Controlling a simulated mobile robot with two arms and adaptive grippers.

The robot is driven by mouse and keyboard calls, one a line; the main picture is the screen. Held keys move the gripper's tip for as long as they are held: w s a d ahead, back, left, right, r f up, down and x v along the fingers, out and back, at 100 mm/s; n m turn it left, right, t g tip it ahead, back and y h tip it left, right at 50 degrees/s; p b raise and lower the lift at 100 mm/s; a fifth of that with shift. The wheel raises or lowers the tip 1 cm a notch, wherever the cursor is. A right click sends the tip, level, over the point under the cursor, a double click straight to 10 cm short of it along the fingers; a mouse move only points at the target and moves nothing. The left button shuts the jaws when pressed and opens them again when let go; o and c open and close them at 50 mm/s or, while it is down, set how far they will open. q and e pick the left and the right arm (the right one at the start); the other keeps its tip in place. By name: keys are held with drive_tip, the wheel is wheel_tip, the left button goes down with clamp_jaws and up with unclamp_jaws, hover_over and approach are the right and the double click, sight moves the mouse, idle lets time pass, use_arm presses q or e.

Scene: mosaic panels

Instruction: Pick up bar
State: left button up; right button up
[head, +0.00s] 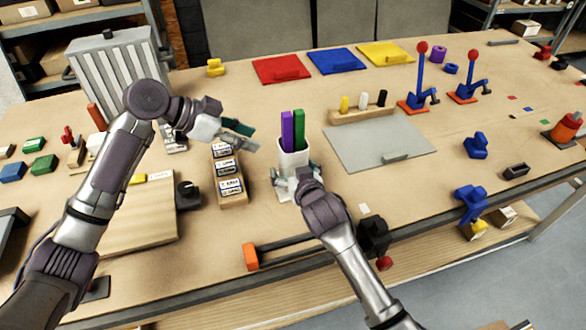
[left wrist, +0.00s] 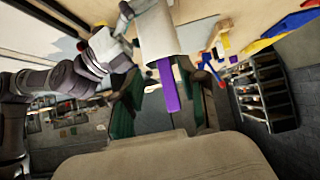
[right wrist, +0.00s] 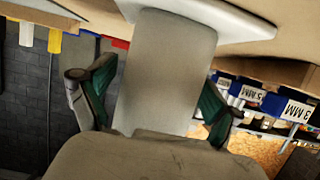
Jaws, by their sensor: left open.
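A purple bar (head: 287,131) and a green bar (head: 299,128) stand upright, side by side, in a white holder (head: 293,160) on the bench. My left gripper (head: 243,135) is open and empty, to the left of the bars at about the height of their tops. In the left wrist view the purple bar (left wrist: 168,87) points in between the open fingers, apart from both; the green bar cannot be made out there. My right gripper (head: 295,180) is low at the front of the holder. In the right wrist view its fingers close on both sides of the holder (right wrist: 165,70).
A wooden block with labelled slots (head: 233,190) stands just left of the holder. A grey panel (head: 375,145) lies to the right. A bar-shaped rail with an orange end (head: 251,257) lies in front. Red, blue and yellow panels (head: 335,61) lie at the back.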

sight(282, 125)
drive_tip(key=c, duration=1)
use_arm(q)
drive_tip(key=shift+o, duration=1)
drive_tip(key=d+h, duration=0.1)
drive_tip(key=h, duration=0.1)
drive_tip(key=d+t+h, duration=0.1)
drive_tip(key=h, duration=0.2)
drive_tip(key=t+h, duration=0.1)
drive_tip(key=h, duration=0.1)
drive_tip(key=shift+d+r, duration=0.25)
drive_tip(key=shift+d, duration=0.15)
drive_tip(key=shift+w+d+r, duration=0.15)
drive_tip(key=shift+w+d, duration=0.15)
drive_tip(key=shift+d, duration=0.1)
drive_tip(key=shift+w+r+x, duration=0.1)
drive_tip(key=shift+w+x, duration=0.05)
drive_tip(key=shift+x, duration=0.9)
drive_tip(key=shift+w+r+x, duration=0.1)
drive_tip(key=shift+r+x, duration=0.05)
drive_tip(key=shift+x, duration=0.9)
